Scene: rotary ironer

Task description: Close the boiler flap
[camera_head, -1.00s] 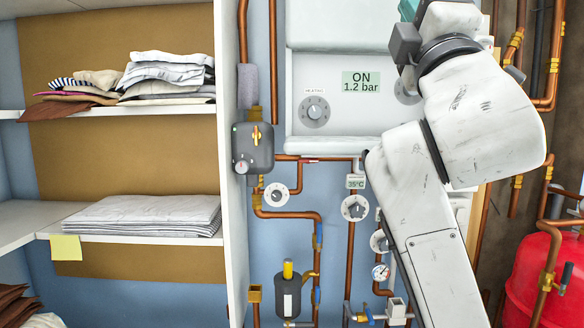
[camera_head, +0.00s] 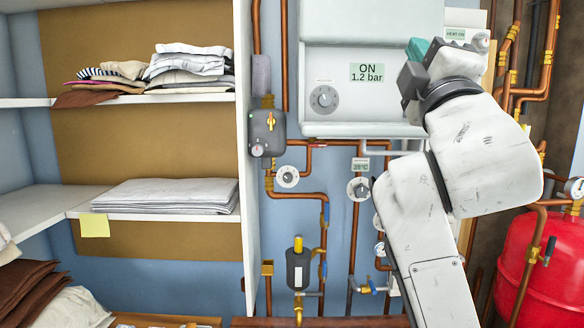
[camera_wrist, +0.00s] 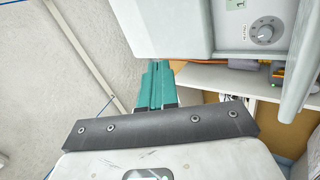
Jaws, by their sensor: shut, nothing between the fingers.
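The white boiler (camera_head: 370,22) hangs on the wall at top centre. Its control panel shows a knob and a display reading ON 1.2 bar. The boiler flap (camera_head: 365,130) looks open: it juts out as a pale ledge below the panel. In the wrist view the flap (camera_wrist: 303,60) appears as a pale slab at the right edge, below the boiler (camera_wrist: 160,25). My gripper (camera_head: 416,48) is in front of the panel's right side, its teal fingers shut and empty. In the wrist view my gripper (camera_wrist: 155,68) is left of the flap, apart from it. My arm hides the flap's right end.
Copper pipes, valves and gauges (camera_head: 359,188) cover the wall below the boiler. A shelf unit (camera_head: 245,170) with folded linen stands left. A red tank (camera_head: 530,270) is at lower right. The space in front of the flap's left part looks clear.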

